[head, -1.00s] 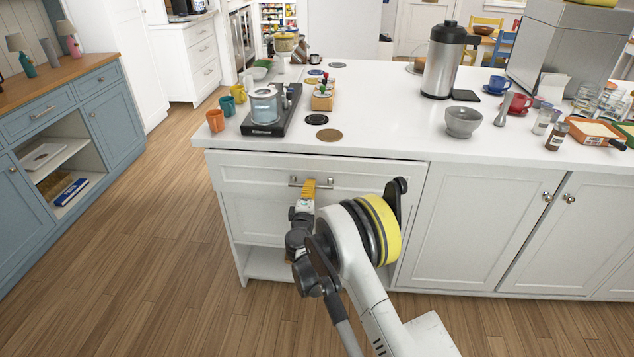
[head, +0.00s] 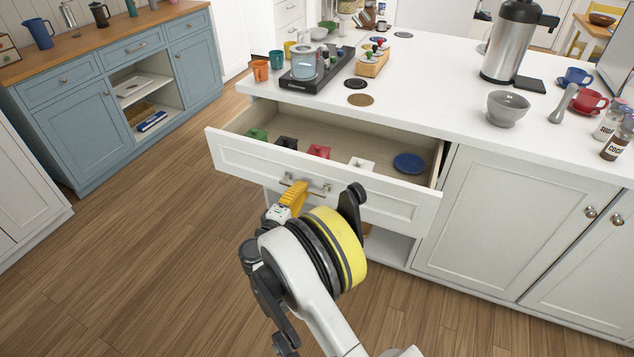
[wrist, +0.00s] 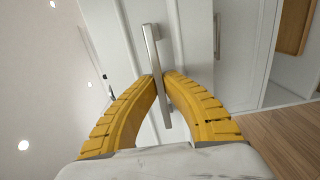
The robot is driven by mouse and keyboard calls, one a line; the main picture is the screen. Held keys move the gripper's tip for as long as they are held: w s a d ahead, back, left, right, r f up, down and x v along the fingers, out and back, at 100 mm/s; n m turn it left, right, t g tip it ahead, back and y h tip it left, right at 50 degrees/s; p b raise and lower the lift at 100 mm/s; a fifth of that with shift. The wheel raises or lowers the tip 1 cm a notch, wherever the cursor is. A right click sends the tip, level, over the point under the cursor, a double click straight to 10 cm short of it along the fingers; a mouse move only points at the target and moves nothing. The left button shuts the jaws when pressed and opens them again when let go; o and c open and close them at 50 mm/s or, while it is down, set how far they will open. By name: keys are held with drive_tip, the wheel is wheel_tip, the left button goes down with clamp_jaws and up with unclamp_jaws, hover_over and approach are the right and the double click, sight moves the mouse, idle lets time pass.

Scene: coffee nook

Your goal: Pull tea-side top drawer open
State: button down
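The white top drawer (head: 390,203) under the tea-side end of the counter stands well out from the cabinet, with its inside showing. Its metal bar handle (head: 325,188) is on the front face. My gripper (head: 294,190) is at this handle, with its yellow fingers partly hidden by my own arm. In the wrist view, the two yellow fingers (wrist: 162,78) close on the handle bar (wrist: 152,48) from both sides. Inside the drawer lie a green item (head: 256,134), a black one (head: 286,143), a red one (head: 318,151), a white one (head: 361,163) and a blue dish (head: 409,163).
The white counter (head: 430,110) above holds a kettle (head: 304,63) on a black tray, orange (head: 261,70) and teal mugs, a grey bowl (head: 507,107) and a large steel dispenser (head: 510,42). A blue cabinet (head: 84,130) stands at left. Wood floor between is clear.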

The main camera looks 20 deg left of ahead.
drive_tip(key=shift+s, duration=0.55)
drive_tip(key=c, duration=1.5)
unclamp_jaws()
drive_tip(key=s, duration=1.2)
drive_tip(key=shift+a, duration=0.2)
